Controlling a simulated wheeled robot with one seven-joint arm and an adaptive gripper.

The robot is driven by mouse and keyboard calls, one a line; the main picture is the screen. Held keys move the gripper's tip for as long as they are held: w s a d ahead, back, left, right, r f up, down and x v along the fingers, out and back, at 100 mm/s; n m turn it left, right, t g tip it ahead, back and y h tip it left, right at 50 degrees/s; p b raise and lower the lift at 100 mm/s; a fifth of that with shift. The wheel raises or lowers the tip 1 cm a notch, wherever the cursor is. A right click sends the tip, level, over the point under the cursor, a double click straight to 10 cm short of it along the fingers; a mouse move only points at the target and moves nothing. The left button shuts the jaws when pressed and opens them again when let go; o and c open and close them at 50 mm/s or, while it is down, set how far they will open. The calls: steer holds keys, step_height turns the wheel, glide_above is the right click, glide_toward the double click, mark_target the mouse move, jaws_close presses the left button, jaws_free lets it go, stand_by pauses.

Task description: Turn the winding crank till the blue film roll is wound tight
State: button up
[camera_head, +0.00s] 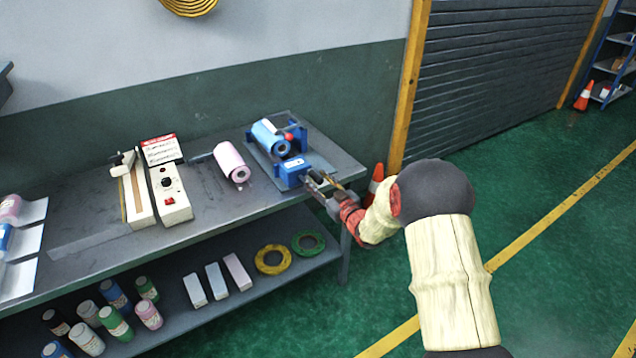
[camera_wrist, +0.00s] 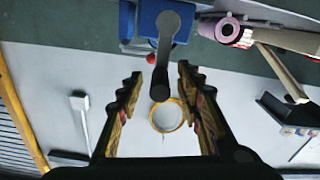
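The blue film roll (camera_head: 268,137) lies in a blue winding stand (camera_head: 292,172) on a grey plate at the right end of the workbench. How tightly it is wound cannot be told. In the wrist view the dark grey winding crank (camera_wrist: 166,50) hangs in front of the blue housing (camera_wrist: 150,18). Its lower end lies between my fingers in the picture, with no visible contact. My gripper (camera_wrist: 158,85) is open, its two jagged fingers spread apart. In the head view my gripper (camera_head: 326,184) is just right of the stand and hides most of the crank.
A pink roll (camera_head: 231,161) lies left of the stand, and a beige sealing device (camera_head: 168,193) is further left on the workbench (camera_head: 105,242). Bottles, boxes and tape rings fill the lower shelf. An orange cone (camera_head: 375,184) stands behind my gripper.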

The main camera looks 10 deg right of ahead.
steer(key=shift+w, duration=0.2)
steer(key=shift+c, duration=0.8)
steer(key=c, duration=0.7)
jaws_close()
